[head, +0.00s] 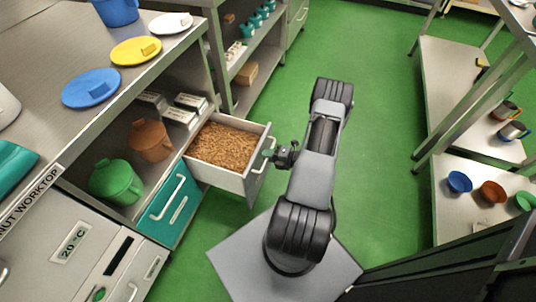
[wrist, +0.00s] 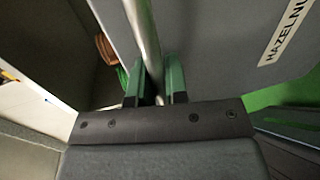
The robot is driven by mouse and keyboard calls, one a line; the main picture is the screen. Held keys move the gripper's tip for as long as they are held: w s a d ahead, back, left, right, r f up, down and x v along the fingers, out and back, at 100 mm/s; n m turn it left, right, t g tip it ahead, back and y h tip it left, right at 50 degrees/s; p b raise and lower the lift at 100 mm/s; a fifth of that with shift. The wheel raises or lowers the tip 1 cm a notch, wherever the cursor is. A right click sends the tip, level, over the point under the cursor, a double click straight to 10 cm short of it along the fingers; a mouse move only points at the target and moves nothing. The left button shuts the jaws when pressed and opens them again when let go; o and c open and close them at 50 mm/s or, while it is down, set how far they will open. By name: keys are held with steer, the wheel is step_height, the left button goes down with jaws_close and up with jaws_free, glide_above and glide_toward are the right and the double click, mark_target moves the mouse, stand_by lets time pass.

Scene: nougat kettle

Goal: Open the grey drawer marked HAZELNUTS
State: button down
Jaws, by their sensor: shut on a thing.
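The grey drawer (head: 243,183) is pulled out from under the worktop in the head view and is filled with brown nuts (head: 224,145). Its grey front (wrist: 215,45) fills much of the wrist view, with a label (wrist: 289,27) reading "HAZELNU", cut off by the picture edge. My gripper (head: 270,154) is at the drawer front. In the wrist view its two green fingers (wrist: 158,82) are shut on the metal bar handle (wrist: 144,40), one on each side of it.
A closed teal drawer (head: 170,204) is left of the grey one. A green pot (head: 116,181) and a brown pot (head: 150,140) stand on the open shelf. Plates lie on the worktop (head: 70,125). Green floor (head: 385,200) is free to the right, up to a rack with bowls (head: 459,182).

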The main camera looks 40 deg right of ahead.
steer(key=c, duration=1.1)
jaws_free()
steer(key=p+v, duration=0.2)
steer(key=v, duration=1.2)
steer(key=shift+f, duration=0.15)
steer(key=shift+w, duration=0.1)
